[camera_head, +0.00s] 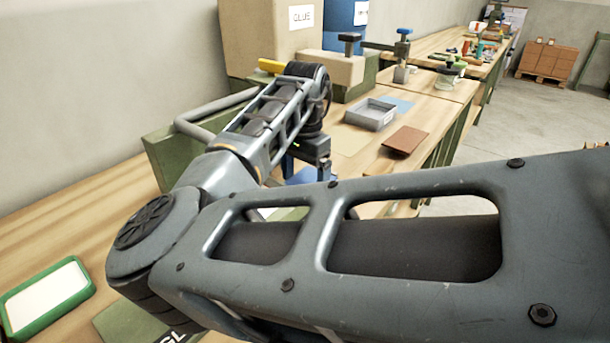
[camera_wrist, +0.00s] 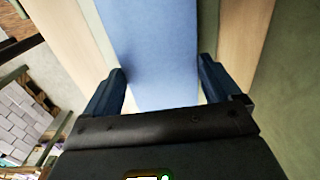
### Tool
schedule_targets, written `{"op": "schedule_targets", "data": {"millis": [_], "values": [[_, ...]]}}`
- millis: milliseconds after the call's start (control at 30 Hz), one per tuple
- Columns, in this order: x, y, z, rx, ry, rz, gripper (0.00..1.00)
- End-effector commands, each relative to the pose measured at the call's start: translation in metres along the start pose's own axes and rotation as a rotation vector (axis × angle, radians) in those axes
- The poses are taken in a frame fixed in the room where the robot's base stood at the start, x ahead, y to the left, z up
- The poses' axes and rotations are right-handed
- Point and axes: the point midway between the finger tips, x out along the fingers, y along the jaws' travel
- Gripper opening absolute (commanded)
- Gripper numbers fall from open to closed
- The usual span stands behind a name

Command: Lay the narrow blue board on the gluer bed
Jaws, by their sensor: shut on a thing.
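A blue board (camera_wrist: 152,45) fills the space between my two dark-blue fingers in the wrist view and extends away past them. My gripper (camera_wrist: 160,85) is shut on its side edges. In the head view my gripper (camera_head: 308,165) is beyond my forearm, pointing down, with a blue patch (camera_head: 318,174) at its lower end. I cannot tell there how much of that blue is board. A green machine (camera_head: 168,160) with a grey tubular bar stands behind my arm. My arm covers most of its front, and I cannot make out the gluer bed for certain.
A grey tray (camera_head: 370,114), a brown board (camera_head: 405,141) and a flat blue sheet (camera_head: 398,103) lie on the wooden bench to the right. A green-framed white panel (camera_head: 45,297) lies at lower left. A pallet of boxes (camera_head: 547,60) stands on the floor.

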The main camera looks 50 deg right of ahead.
Motion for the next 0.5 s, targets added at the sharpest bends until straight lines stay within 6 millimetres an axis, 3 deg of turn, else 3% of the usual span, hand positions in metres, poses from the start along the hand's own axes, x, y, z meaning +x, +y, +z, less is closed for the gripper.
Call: {"op": "schedule_targets", "data": {"millis": [133,167,233,500], "values": [[0.0033,0.0004,-0.0003,0.000,0.000,0.001,0.60],[0.0026,0.0003,-0.0003,0.001,0.000,0.001,0.94],[0.0025,0.0003,-0.0003,0.001,0.000,0.001,1.00],[0.0000,0.0000,-0.0002,0.001,0.000,-0.001,1.00]]}}
